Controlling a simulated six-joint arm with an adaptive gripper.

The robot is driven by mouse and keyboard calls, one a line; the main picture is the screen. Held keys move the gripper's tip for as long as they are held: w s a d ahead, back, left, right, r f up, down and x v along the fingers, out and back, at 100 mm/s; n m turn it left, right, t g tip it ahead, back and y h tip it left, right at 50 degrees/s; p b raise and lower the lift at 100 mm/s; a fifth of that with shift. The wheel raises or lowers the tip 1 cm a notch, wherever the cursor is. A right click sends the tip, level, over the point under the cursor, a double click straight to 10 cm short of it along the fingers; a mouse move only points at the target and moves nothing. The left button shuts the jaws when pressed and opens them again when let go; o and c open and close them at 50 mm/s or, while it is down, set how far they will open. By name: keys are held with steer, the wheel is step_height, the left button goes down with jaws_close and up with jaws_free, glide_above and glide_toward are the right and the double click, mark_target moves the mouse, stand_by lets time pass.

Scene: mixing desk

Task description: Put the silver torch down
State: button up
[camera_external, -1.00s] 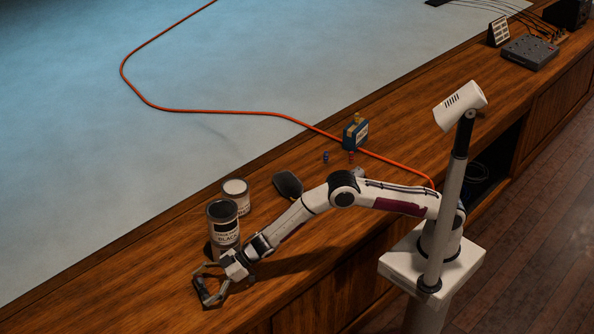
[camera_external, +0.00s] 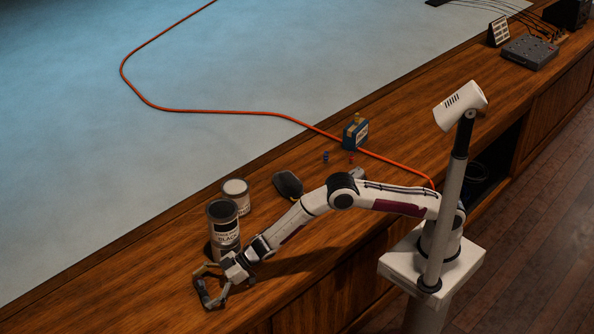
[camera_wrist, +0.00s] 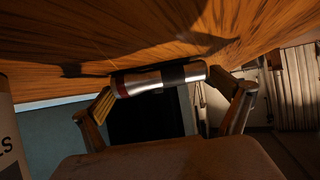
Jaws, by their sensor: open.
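The silver torch (camera_wrist: 150,82) shows in the camera_wrist view as a short silver cylinder with a dark band and a reddish end. It lies on its side against the wooden desk top (camera_wrist: 60,40), across the space between my fingertips. My gripper (camera_wrist: 161,84) is open around it, with one finger at each end. I cannot tell whether either fingertip touches it. In the camera_external view my gripper (camera_external: 208,294) is low over the desk at the front left, and the torch is too small and dark to make out there.
A tall can labelled black (camera_external: 223,236) stands just behind my gripper, with a second can (camera_external: 237,194) behind it. A dark rounded object (camera_external: 288,185) and a blue box (camera_external: 355,133) are farther right. An orange cable (camera_external: 240,112) crosses the desk. Bare wood lies left of my gripper.

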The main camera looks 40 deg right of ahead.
mark_target(200, 293)
steer(key=shift+d+r, duration=0.1)
steer(key=shift+r, duration=0.05)
steer(key=shift+v, duration=2.4)
step_height(200, 293, up, 7)
